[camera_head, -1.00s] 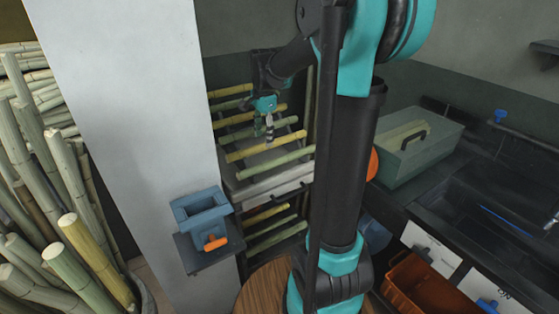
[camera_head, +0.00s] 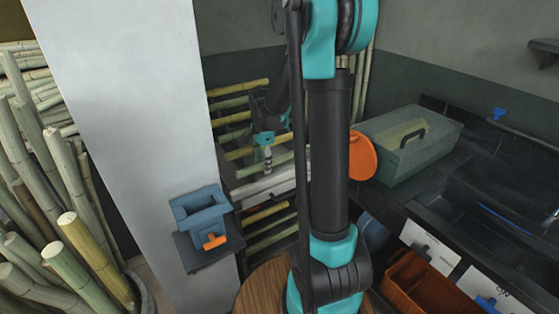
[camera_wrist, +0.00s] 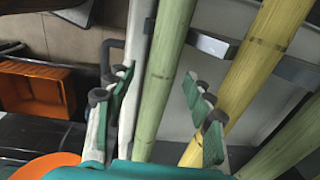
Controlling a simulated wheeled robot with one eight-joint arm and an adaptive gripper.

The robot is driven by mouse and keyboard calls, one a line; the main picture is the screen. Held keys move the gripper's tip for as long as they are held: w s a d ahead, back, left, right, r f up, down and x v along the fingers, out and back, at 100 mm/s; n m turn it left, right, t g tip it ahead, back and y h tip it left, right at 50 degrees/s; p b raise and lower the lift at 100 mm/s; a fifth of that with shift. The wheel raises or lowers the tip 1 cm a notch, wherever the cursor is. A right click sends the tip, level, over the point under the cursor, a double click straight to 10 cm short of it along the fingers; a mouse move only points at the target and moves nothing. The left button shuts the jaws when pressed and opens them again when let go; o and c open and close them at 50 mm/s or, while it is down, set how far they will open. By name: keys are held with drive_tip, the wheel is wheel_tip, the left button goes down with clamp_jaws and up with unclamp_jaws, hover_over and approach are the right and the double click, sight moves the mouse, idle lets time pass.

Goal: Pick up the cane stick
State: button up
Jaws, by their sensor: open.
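Several green and yellow cane sticks lie side by side on a rack behind the pillar. In the wrist view my gripper (camera_wrist: 157,82) is open, with one finger on each side of a pale green cane stick (camera_wrist: 166,62). The fingers do not close on it; how far their tips are from it is hard to tell. A yellow cane stick (camera_wrist: 262,45) lies to the right, partly behind the right finger. In the head view my gripper (camera_head: 267,158) points down over the front of the rack's upper level, at the nearest green cane (camera_head: 282,160).
A white drawer-like front (camera_head: 265,188) lies below the upper canes. A green toolbox (camera_head: 405,148) and an orange bin (camera_head: 425,290) are right. Upright canes (camera_head: 90,250) fill the left.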

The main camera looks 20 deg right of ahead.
drive_tip(key=shift+f, duration=0.1)
clamp_jaws()
idle(0.3)
